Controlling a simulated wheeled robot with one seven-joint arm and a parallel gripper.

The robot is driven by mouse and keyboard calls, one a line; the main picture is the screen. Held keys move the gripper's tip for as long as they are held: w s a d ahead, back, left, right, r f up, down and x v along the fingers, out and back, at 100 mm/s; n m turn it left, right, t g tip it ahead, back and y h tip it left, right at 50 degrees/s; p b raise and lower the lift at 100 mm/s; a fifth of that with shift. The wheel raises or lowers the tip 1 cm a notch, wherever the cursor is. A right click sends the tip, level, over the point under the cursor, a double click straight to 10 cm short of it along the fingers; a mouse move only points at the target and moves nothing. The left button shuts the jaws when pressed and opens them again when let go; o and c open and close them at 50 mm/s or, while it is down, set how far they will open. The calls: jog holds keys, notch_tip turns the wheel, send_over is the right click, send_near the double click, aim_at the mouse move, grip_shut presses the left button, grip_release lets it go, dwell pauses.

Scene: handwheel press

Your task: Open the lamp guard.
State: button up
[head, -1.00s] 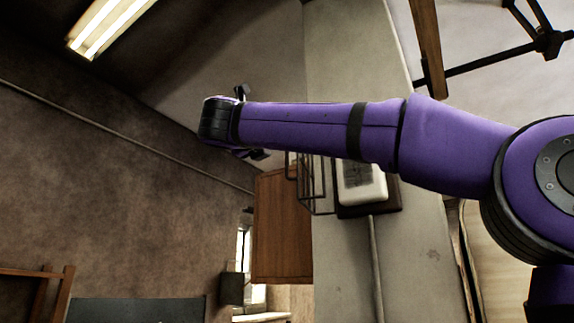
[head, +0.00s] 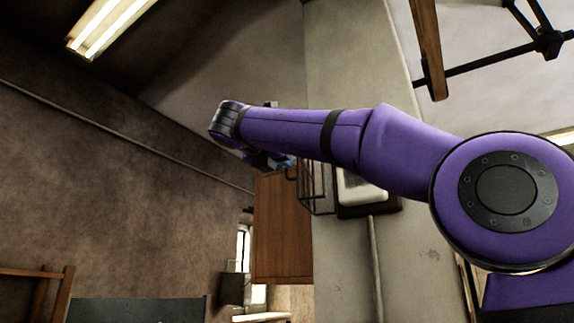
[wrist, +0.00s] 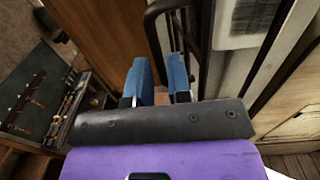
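The lamp guard (head: 318,190) is a dark wire cage on the wall, at the left of the white lamp (head: 358,190); my arm hides its upper part. In the wrist view a dark curved bar of the guard (wrist: 152,32) runs down toward the gap between my fingertips. In the head view my gripper (head: 280,162) is at the guard's left edge, partly hidden by my wrist.
A brown wooden cabinet (head: 283,235) hangs just left of the guard. A conduit (head: 376,270) runs down the wall below the lamp. In the wrist view a bench with tools (wrist: 62,100) lies at lower left. A black frame (head: 500,55) stands upper right.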

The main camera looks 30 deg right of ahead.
jog(key=shift+x, duration=1.25)
jog(key=shift+c, duration=0.4)
grip_shut()
jog(key=shift+w, duration=0.1)
jog(key=shift+w+d+m+g+h, duration=0.1)
jog(key=shift+w+m+g+h, duration=0.45)
jog(key=shift+w+g, duration=0.6)
jog(key=shift+w+d+m+g+h, duration=0.1)
jog(key=shift+w+m+g+h, duration=0.15)
jog(key=shift+w+m+g, duration=0.85)
jog(key=shift+w+n+t, duration=0.35)
jog(key=shift+o, duration=0.4)
grip_release()
